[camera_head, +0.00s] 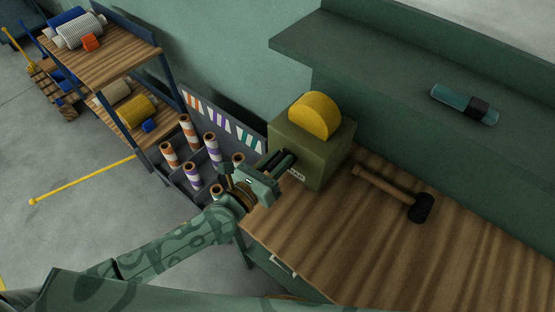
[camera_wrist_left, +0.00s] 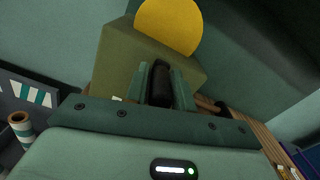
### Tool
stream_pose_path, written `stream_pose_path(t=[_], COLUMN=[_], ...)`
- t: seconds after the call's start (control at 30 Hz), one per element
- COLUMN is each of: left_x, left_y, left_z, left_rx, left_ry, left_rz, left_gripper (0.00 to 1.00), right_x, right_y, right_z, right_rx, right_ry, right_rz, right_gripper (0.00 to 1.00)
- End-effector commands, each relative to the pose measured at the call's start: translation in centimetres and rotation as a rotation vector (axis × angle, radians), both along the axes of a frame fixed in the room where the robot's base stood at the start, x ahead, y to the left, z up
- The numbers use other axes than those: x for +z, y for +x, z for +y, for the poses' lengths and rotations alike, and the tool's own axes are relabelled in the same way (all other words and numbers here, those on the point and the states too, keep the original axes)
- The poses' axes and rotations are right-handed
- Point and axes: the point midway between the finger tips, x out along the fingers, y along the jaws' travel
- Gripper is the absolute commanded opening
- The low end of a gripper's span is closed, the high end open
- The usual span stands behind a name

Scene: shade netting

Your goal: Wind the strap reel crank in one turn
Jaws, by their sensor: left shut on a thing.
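The strap reel is an olive-green box (camera_head: 325,152) with a yellow disc (camera_head: 315,116) in its top, standing at the left end of the wooden bench. The box (camera_wrist_left: 140,62) and the yellow disc (camera_wrist_left: 169,25) also show in the left wrist view. My left gripper (camera_head: 282,163) is at the box's front left face, shut on the dark crank handle (camera_wrist_left: 161,84), which lies between its fingers. The rest of the crank is mostly hidden by the gripper. My right gripper is in neither view.
A black-headed mallet (camera_head: 398,192) lies on the wooden bench (camera_head: 340,245) right of the reel. A teal bottle (camera_head: 464,104) lies on the green shelf above. A bin of striped rolls (camera_head: 190,175) and a blue-framed rack (camera_head: 105,58) stand left.

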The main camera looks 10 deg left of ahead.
Motion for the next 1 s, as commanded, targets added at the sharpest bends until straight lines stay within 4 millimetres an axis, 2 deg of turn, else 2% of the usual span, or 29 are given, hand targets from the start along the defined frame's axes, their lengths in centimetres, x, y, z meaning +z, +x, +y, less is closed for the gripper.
stream_pose_path(t=[0.67,1.0], left_x=[-0.1,-0.4], left_y=[-0.4,-1.1], left_z=[-0.6,-1.5], left_rx=[-0.004,-0.006], left_ry=[0.08,0.247], left_rz=[-0.051,-0.16], left_gripper=[0.01,0.01], right_x=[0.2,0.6], right_y=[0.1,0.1], right_z=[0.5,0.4], right_rx=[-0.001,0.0], right_ry=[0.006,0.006], right_rz=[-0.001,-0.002], right_gripper=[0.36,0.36])
